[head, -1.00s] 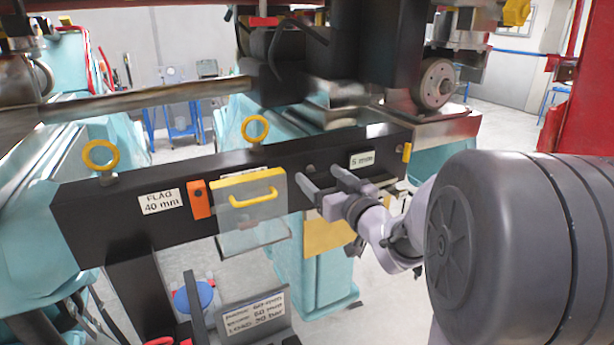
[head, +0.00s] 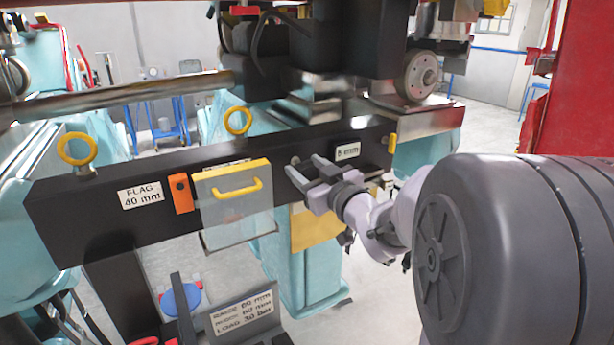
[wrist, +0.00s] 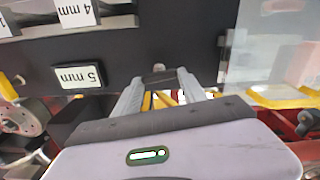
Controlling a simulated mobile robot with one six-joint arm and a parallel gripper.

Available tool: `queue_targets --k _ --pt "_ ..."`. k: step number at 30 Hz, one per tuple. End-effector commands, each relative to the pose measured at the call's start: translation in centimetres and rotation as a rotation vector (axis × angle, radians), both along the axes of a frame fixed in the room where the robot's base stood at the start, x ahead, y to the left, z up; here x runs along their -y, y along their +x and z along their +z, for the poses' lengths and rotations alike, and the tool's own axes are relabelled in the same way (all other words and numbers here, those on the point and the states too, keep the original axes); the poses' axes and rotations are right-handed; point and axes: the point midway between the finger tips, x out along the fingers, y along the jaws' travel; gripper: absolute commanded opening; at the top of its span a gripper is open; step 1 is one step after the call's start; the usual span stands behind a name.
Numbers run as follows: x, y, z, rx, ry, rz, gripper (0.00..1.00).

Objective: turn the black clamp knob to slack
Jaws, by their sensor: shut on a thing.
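My gripper (head: 304,165) reaches the front face of the long black beam (head: 95,220), left of the "5 mm" label. Its two grey fingers stand a little apart, with tips at the beam face. In the wrist view the gripper (wrist: 160,80) has a small dark piece between its fingertips, which I take to be the black clamp knob (wrist: 158,77). The fingers are shut on it. The knob's shape and turn angle are mostly hidden, and it blends into the black beam.
A clear panel with a yellow handle (head: 237,190) and an orange block (head: 181,193) sit left of the gripper. The "5 mm" label (head: 347,151) is close on the right. Yellow eye rings (head: 238,121) stand on the beam. A yellow plate (head: 318,228) hangs below.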

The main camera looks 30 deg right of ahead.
Motion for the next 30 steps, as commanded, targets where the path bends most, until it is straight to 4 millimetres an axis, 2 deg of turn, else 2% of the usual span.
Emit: queue_targets --k 3,30 --pt "-0.05 0.00 -0.55 0.007 -0.100 0.000 0.09" --pt "-0.34 0.00 -0.66 0.033 -0.953 0.000 0.09"
